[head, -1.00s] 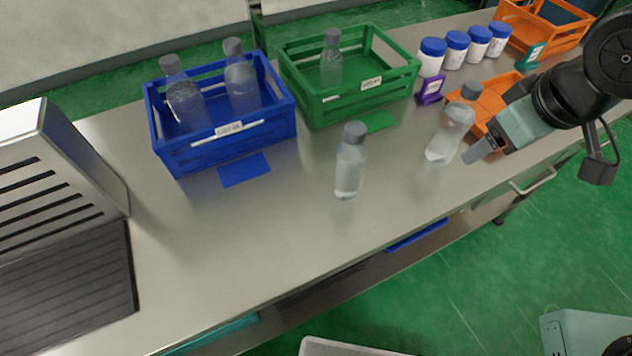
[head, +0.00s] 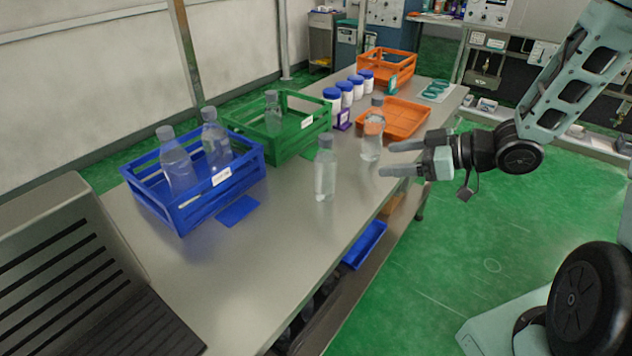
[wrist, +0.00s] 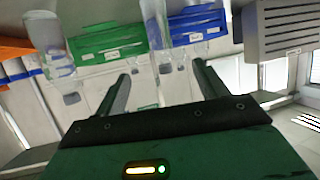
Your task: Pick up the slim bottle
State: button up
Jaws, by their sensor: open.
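Two clear bottles with grey caps stand upright on the steel table. The straighter, narrower one looks like the slim bottle (head: 325,178); it stands in front of the green crate. The other bottle (head: 371,143) has a waisted body and stands farther back, beside the orange tray. My gripper (head: 386,159) is open and empty, at the table's right edge, fingers pointing left toward the bottles. It is apart from the slim bottle and closer in the picture to the waisted one. In the wrist view the slim bottle (wrist: 155,28) appears inverted, between and beyond the open fingers (wrist: 162,78).
A blue crate (head: 190,217) holds two bottles; a green crate (head: 283,147) holds one. Several blue-lidded white jars (head: 345,95), a purple label stand (head: 343,118) and an orange tray (head: 403,117) are behind. A grey slotted unit (head: 60,240) stands front left. The table's middle front is clear.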

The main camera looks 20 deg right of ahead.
aim_at(325, 163)
jog(key=shift+p+x, duration=0.7)
jog(key=shift+x, duration=7.7)
jog(key=c, duration=1.2)
jog(key=shift+c, duration=0.3)
jog(key=shift+r, duration=0.15)
